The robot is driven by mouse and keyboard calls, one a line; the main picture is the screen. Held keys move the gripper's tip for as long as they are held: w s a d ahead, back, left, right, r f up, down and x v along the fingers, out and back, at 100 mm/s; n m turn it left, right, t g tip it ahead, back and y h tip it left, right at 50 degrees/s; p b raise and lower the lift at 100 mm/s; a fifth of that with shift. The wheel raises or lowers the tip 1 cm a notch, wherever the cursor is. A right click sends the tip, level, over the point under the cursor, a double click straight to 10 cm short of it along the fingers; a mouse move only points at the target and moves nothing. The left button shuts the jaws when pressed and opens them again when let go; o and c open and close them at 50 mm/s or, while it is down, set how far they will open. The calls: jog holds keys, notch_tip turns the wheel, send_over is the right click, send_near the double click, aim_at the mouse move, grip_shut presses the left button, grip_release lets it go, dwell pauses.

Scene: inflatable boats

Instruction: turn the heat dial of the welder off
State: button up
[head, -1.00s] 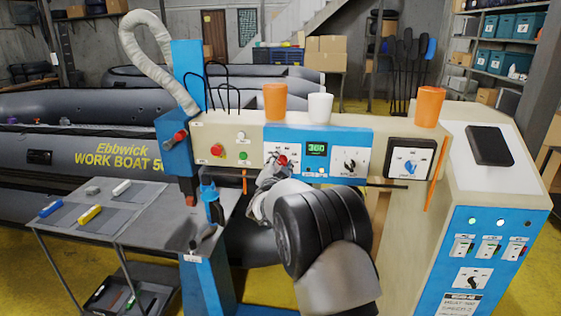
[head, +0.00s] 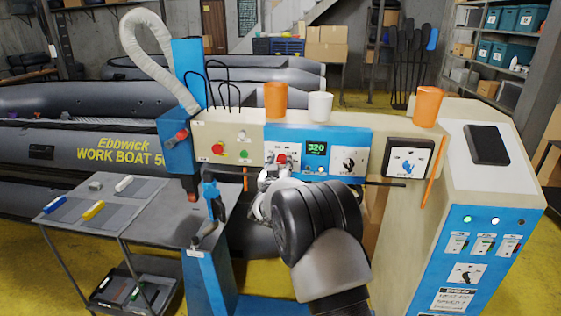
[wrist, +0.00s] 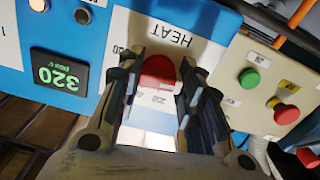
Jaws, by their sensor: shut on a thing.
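The welder (head: 235,145) has a blue control panel with a green-lit display (head: 316,147) reading 320. The display also shows upside down in the wrist view (wrist: 62,78). The red heat dial (wrist: 157,72) sits below the HEAT label (wrist: 172,27) in the wrist view, between my two fingers. My gripper (wrist: 160,95) is shut on this dial, with one finger on each side. In the head view the red dial (head: 282,159) shows just above my gripper (head: 272,181). The dial's pointer and scale are mostly hidden by the fingers.
Right of the display are a black knob (head: 349,165) and a blue knob on a dark plate (head: 408,162). A red button (head: 217,149) is on the left. Orange and white cups stand on top. A thin dark rod (head: 385,184) sticks out right of my wrist.

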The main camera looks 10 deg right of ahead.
jog(key=shift+n, duration=0.4)
jog(key=o, duration=1.1)
jog(key=shift+c, duration=0.2)
jog(key=v, duration=1.2)
